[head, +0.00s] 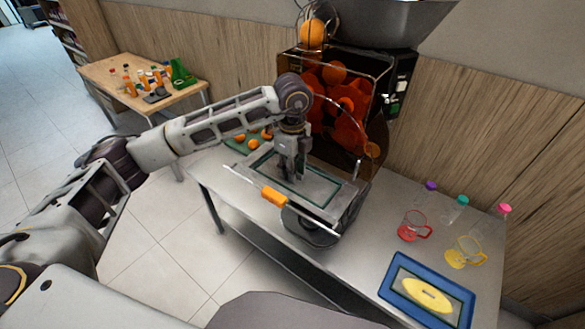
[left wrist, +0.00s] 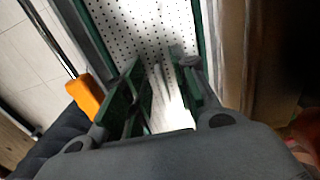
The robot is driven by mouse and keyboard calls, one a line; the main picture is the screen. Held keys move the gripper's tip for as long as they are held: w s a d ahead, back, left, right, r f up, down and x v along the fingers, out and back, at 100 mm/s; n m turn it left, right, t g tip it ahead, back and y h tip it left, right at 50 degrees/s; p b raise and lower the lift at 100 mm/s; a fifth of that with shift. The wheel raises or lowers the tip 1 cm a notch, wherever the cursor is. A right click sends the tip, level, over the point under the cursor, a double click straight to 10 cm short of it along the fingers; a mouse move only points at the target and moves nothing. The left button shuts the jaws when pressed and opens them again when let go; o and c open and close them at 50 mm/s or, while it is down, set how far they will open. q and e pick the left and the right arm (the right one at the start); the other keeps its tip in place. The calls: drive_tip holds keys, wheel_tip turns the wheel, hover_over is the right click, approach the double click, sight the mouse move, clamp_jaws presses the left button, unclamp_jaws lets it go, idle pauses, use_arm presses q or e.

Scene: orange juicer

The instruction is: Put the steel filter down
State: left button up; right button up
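The steel filter (head: 318,189) is a flat rectangular plate with a dark green edge, seen in the head view at the front of the orange juicer (head: 345,110). The left wrist view shows its white perforated face (left wrist: 140,25) close up. My left gripper (head: 291,176) points down at the filter's middle. In the left wrist view its two fingers (left wrist: 160,85) stand a little apart, with a bright, blurred strip between them. I cannot tell whether they pinch a part of the filter. My right gripper is not in view.
A rod with an orange grip (head: 273,196) runs along the filter's front side. Red (head: 413,227) and yellow (head: 465,252) jugs, capped bottles and a blue tray (head: 393,285) stand on the table's right. A wooden table (head: 120,65) with small items is at the back left.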

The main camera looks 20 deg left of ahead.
use_arm(q)
drive_tip(key=shift+r, duration=0.2)
wheel_tip(320, 180, up, 12)
drive_tip(key=b, duration=0.1)
idle(0.6)
idle(0.4)
idle(1.0)
